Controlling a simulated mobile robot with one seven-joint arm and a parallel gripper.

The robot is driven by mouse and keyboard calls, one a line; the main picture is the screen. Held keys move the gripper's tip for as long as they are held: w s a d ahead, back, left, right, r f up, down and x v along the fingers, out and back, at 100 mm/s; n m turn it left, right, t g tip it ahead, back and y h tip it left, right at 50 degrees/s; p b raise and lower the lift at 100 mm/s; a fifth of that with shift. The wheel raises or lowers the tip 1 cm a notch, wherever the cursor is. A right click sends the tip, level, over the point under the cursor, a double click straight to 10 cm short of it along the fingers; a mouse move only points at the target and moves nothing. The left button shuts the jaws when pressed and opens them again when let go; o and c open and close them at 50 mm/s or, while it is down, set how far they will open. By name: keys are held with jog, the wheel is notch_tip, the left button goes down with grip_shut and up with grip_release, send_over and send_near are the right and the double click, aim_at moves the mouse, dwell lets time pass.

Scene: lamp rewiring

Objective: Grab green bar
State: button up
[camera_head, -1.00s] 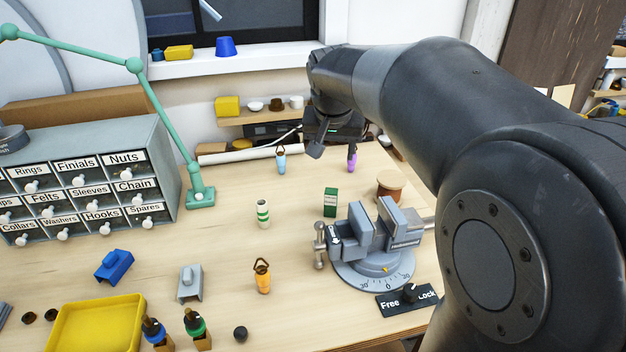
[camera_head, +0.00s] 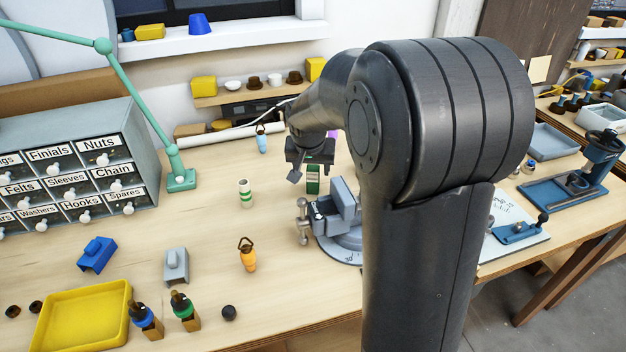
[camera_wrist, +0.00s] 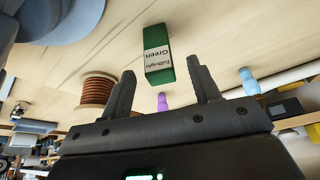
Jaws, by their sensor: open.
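The green bar (camera_head: 313,180) is a small upright green block with a white label, standing on the workbench beside the vise.
The grey vise (camera_head: 340,215) stands right next to the bar, partly hidden by my arm. A copper spool (camera_wrist: 98,90) and a purple item (camera_wrist: 162,102) show in the wrist view.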

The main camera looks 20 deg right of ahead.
aim_at(313, 177)
jog(key=shift+x, duration=2.75)
jog(key=shift+s, duration=0.1)
jog(key=shift+c, duration=0.4)
jog(key=c, duration=1)
